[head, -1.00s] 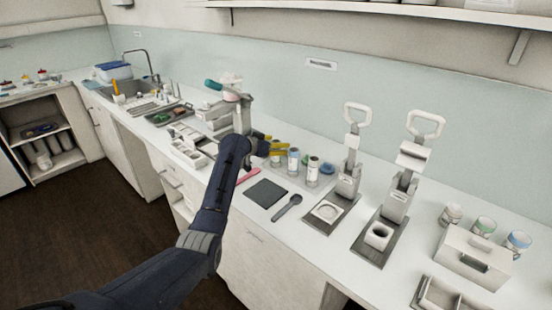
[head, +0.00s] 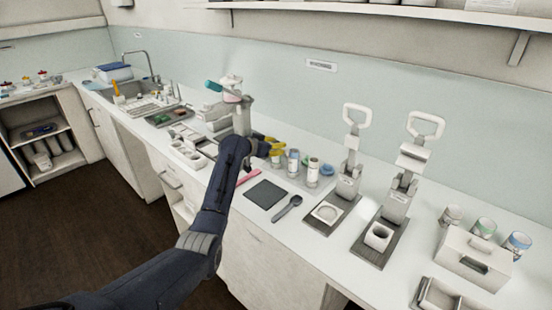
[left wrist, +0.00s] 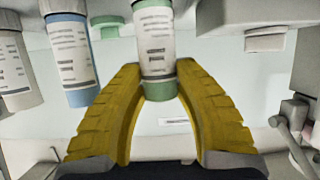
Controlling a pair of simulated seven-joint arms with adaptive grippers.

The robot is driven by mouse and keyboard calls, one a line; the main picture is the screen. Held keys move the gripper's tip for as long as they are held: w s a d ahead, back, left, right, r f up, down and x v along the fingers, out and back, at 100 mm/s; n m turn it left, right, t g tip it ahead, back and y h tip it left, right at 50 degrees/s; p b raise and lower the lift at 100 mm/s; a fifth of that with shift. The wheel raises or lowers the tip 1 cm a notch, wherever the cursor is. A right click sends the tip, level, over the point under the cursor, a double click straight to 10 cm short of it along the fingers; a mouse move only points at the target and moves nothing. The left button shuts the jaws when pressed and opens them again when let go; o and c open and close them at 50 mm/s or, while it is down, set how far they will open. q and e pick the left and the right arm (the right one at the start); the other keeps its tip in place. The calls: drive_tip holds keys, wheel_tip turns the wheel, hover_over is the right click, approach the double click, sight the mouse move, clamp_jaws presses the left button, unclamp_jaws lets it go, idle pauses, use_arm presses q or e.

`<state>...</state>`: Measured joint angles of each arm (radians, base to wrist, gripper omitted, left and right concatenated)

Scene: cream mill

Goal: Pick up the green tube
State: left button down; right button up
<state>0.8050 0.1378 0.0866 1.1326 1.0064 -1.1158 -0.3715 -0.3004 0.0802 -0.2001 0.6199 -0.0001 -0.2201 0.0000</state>
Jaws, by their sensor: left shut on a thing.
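The green tube (left wrist: 156,45) has a white printed label and a green band at its lower end in the left wrist view. My left gripper (left wrist: 158,78) has yellow fingers on both sides of that green end and is shut on the tube. In the head view my left gripper (head: 275,147) is over the counter at the row of tubes. The held tube is mostly hidden there. My right gripper is not in view.
A blue tube (left wrist: 72,50) and a grey tube (left wrist: 14,65) are close to the held one. Tubes (head: 312,174) stand right of the gripper in the head view. A dark mat (head: 265,194), a spoon (head: 287,208) and a press (head: 347,178) lie nearby.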

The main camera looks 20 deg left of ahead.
use_arm(q)
wheel_tip(320, 180, up, 20)
idle(0.9)
idle(0.5)
